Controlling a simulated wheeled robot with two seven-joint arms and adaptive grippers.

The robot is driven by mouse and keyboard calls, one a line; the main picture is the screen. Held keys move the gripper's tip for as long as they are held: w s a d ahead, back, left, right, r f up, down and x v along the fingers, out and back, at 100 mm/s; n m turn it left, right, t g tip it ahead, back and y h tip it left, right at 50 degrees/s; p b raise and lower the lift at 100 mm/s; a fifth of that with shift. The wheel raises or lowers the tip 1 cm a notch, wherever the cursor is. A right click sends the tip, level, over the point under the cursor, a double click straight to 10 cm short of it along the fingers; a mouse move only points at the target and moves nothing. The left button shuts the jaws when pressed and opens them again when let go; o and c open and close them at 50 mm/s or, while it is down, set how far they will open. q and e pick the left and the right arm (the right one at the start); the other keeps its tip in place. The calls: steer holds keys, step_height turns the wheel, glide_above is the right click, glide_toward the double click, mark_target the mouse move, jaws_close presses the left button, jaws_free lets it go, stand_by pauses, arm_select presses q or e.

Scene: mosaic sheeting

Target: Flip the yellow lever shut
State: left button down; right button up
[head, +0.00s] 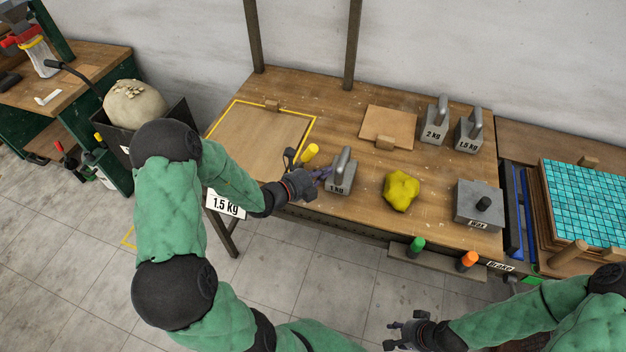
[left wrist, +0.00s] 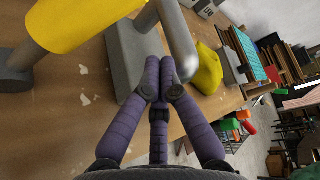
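My left gripper (head: 326,172) is just right of the lever, by the grey 1 kg weight (head: 341,178). In the left wrist view its purple fingers (left wrist: 165,78) meet at the tips in front of the weight, apart from the lever. I see nothing between them. My right gripper (head: 396,334) is low in the head view, away from the table, its fingers spread and empty.
A yellow lump (head: 400,190) and a grey Wax box (head: 479,205) lie right of the weight. Green (head: 416,245) and orange (head: 467,260) knobs stand at the front edge. A yellow-outlined board (head: 262,136) lies left. Two weights stand behind.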

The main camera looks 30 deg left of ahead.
mark_target(305, 160)
arm_select(q)
steer(key=shift+w+a+r+b, duration=0.1)
steer(key=shift+a+r, duration=0.2)
steer(key=shift+a, duration=0.3)
steer(key=shift+s+a+r+b, duration=0.15)
steer(key=shift+a+r, duration=0.1)
steer(key=shift+a, duration=0.35)
steer(key=shift+w+a+r+b, duration=0.15)
steer(key=shift+a+r, duration=0.15)
steer(key=shift+a, duration=0.3)
steer(key=shift+a, duration=0.1)
steer(key=shift+a+r+p, duration=0.2)
steer(key=shift+p, duration=0.35)
